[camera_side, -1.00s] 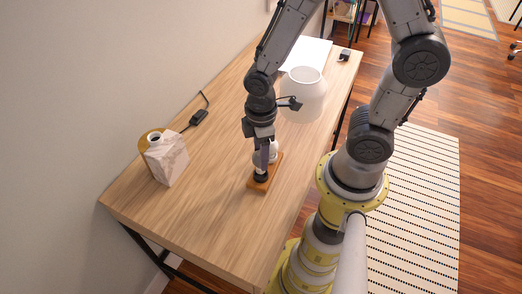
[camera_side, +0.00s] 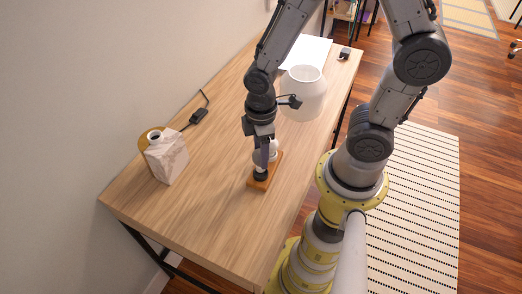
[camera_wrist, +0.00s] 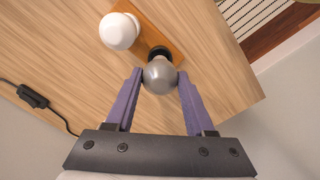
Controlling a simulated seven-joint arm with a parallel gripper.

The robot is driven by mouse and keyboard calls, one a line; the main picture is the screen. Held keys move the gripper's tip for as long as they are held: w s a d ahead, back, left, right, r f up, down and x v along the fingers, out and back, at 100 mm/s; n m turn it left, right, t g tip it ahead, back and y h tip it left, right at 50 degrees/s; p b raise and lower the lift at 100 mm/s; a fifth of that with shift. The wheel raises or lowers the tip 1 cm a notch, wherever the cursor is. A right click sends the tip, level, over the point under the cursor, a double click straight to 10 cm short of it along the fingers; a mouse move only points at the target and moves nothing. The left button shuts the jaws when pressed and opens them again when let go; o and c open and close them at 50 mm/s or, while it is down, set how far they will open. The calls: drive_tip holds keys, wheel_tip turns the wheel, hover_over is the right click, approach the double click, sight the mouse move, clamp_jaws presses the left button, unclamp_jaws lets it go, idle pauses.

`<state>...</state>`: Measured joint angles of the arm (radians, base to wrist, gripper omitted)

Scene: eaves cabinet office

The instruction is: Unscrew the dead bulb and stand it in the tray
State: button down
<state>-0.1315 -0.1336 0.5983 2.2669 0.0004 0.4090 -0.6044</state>
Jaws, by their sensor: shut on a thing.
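A grey bulb (camera_wrist: 160,76) is between the two purple fingers of my gripper (camera_wrist: 160,84), which is shut on it; in the side view my gripper (camera_side: 266,158) points down over the wooden tray (camera_side: 258,186). A black round piece (camera_side: 261,175) shows below the bulb at the tray; whether the bulb rests fully in it is hard to tell. A white bulb (camera_wrist: 119,31) stands at the tray's other end (camera_wrist: 170,28). The marble lamp base (camera_side: 167,159) stands at the left, its top opening (camera_side: 154,136) without a bulb.
A white lampshade (camera_side: 303,96) stands on the desk behind the arm, near white paper (camera_side: 306,53). A black cord with a switch (camera_side: 198,117) lies behind the lamp base. The desk between lamp base and tray is clear. The desk's front edge is close to the tray.

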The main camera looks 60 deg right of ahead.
drive_tip(key=shift+f, duration=1.35)
drive_tip(key=shift+c, duration=0.9)
unclamp_jaws()
wheel_tip(320, 180, up, 14)
drive_tip(key=shift+f, duration=0.1)
drive_tip(key=s+d+r+m+t, duration=0.3)
drive_tip(key=s+r+m+t, duration=0.2)
drive_tip(key=r+m, duration=0.3)
drive_tip(key=shift+s+r+t, duration=0.3)
drive_tip(key=shift+s+r, duration=0.2)
drive_tip(key=shift+r, duration=0.5)
